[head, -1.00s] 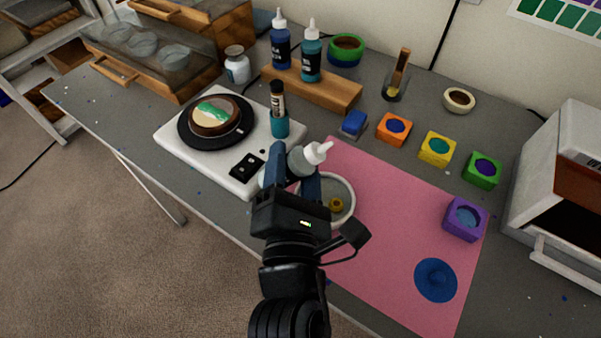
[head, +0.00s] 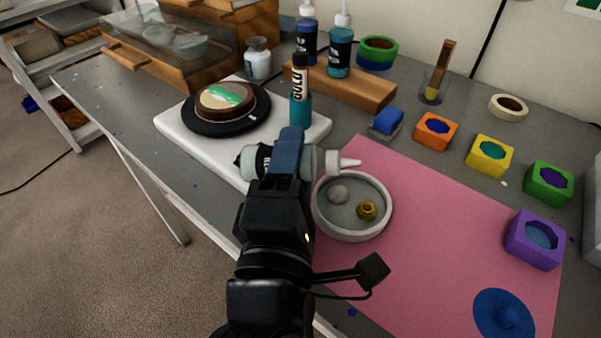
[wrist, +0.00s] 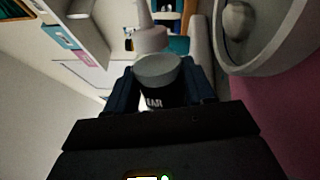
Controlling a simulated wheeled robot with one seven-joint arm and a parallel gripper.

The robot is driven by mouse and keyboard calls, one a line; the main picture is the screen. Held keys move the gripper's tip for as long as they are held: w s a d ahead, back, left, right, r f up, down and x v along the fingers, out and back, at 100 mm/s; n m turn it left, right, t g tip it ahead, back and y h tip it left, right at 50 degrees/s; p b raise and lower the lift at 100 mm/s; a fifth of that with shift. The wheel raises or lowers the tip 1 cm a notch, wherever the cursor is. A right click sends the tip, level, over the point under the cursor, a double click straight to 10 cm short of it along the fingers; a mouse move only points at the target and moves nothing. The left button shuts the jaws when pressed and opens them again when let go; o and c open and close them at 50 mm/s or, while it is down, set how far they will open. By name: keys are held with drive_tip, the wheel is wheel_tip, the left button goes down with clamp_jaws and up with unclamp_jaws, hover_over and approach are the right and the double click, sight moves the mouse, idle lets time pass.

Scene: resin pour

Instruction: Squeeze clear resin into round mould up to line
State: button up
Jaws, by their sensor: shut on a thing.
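My gripper (head: 284,168) is shut on a clear bottle with a black label and a white nozzle cap (head: 333,162). The bottle lies on its side in the head view, its nozzle pointing right over the far left rim of the round mould. In the wrist view the bottle (wrist: 158,72) sits between the fingers, with part of the label showing. The round mould (head: 350,233) is a shallow pale dish on the pink mat (head: 430,235). No fill line or resin stream can be made out.
A white scale (head: 180,140) with a black turntable (head: 225,122) stands left of the gripper. A dark-capped tube (head: 300,85) stands behind it. The mat's middle is clear.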

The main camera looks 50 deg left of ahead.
drive_tip(key=shift+f+m+b, duration=0.5)
drive_tip(key=shift+f+m, duration=0.1)
wheel_tip(320, 180, up, 2)
drive_tip(key=m, duration=0.3)
drive_tip(key=shift+m, duration=0.4)
drive_tip(key=shift+w+d+r+m+h, duration=0.15)
drive_tip(key=shift+r+m, duration=0.15)
drive_tip(key=shift+m, duration=0.3)
drive_tip(key=shift+w+d+r+m+h, duration=0.15)
drive_tip(key=shift+r+m, duration=0.1)
drive_tip(key=shift+m, duration=0.35)
drive_tip(key=shift+s+a, duration=0.1)
drive_tip(key=shift+a, duration=0.05)
drive_tip(key=shift+f, duration=0.15)
drive_tip(key=shift+s+f+b, duration=0.15)
drive_tip(key=shift+f+b, duration=0.35)
drive_tip(key=shift+f, duration=0.4)
